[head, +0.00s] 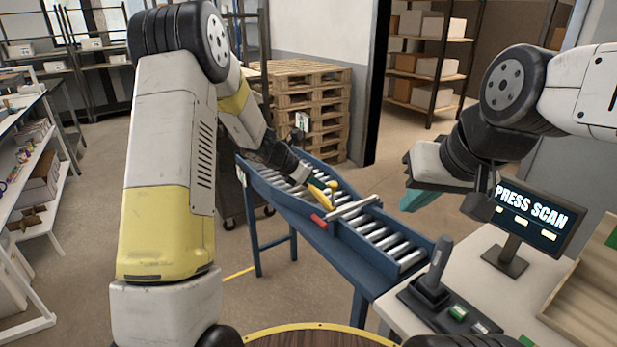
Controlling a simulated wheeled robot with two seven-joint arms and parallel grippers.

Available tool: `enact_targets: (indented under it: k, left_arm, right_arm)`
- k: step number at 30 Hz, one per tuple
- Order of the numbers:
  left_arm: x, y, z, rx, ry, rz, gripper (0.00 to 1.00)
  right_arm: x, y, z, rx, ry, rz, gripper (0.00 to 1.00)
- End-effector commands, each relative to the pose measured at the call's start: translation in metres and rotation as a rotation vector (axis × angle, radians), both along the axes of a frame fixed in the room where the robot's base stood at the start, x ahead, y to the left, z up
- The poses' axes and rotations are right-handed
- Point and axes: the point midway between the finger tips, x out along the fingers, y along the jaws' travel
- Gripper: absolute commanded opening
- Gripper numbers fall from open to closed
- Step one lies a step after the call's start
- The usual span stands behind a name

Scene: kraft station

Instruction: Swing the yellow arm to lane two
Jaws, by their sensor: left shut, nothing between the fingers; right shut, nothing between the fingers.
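The yellow arm (321,195) lies over the rollers of a blue conveyor (262,185) in the middle of the head view. A small yellow knob stands beside its far part. My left gripper (308,180) is low over the conveyor at the far end of the yellow arm. It looks shut, and its fingertips are small and partly hidden, so I cannot tell whether they touch the arm. My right gripper (420,198) is shut and empty, raised in the air to the right of the conveyor. Lane markings are not readable.
A red-ended part (320,223) and a pale bar (352,208) sit near the yellow arm. Stacked pallets (312,105) are behind the conveyor. Shelves (28,165) line the left.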

Motion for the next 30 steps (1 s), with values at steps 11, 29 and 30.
enact_targets:
  k: [11,29,30]
  left_arm:
    - [0.008,-0.012,-0.002,0.000,0.001,0.002,0.00]
    - [0.048,-0.102,-0.002,0.007,0.003,0.084,0.00]
    - [0.054,-0.109,-0.002,0.010,0.005,0.120,0.00]
  right_arm:
    - [0.000,0.000,0.000,0.000,0.000,0.000,0.00]
    - [0.000,0.000,0.000,0.000,0.000,0.000,0.00]
    - [0.000,0.000,0.000,0.000,0.000,0.000,0.00]
